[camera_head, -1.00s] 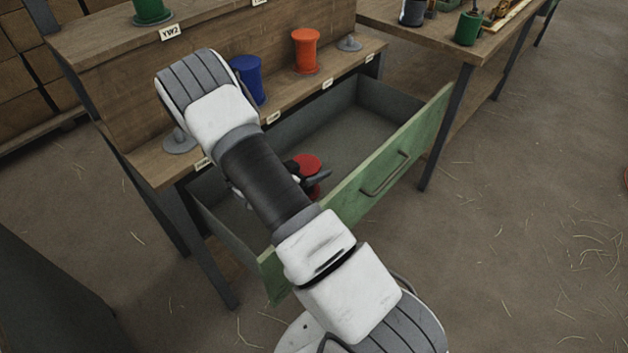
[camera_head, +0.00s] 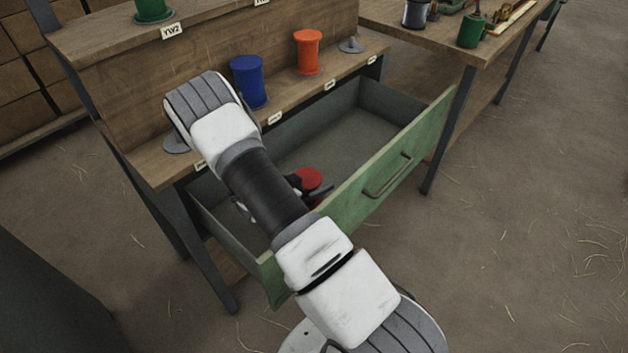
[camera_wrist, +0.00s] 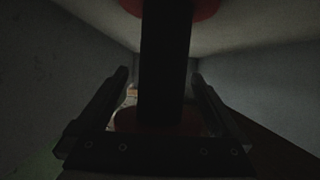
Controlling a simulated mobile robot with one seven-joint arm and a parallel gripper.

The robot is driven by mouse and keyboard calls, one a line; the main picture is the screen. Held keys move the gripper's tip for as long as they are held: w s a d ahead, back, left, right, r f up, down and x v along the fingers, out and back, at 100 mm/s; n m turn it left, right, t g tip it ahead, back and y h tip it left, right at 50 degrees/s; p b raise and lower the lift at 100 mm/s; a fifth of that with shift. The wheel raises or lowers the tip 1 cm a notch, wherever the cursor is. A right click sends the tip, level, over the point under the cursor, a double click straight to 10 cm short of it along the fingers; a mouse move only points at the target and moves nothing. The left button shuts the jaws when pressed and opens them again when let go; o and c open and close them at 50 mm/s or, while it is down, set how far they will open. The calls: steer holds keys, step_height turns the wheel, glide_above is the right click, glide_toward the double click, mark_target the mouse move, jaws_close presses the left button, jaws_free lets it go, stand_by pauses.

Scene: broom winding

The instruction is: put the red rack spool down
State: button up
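The red rack spool (camera_head: 309,178) is in the open drawer, partly hidden by my arm in the head view. In the wrist view its dark core (camera_wrist: 166,60) stands upright between my fingers, with a red flange (camera_wrist: 205,8) at the top and another (camera_wrist: 125,120) below. My gripper (camera_wrist: 161,78) is around the core. Its fingers are spread, with a visible gap at the left finger and a narrower one at the right. In the head view my gripper is mostly hidden behind my arm, low in the drawer. The spool's underside is hidden, so its contact with the drawer floor cannot be seen.
On the shelf above stand a blue spool (camera_head: 249,82), an orange spool (camera_head: 308,52) and an empty grey holder (camera_head: 351,45). The drawer's right part is empty.

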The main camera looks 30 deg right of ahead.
steer(key=shift+r, duration=0.25)
steer(key=p+v, duration=0.3)
steer(key=v, duration=0.9)
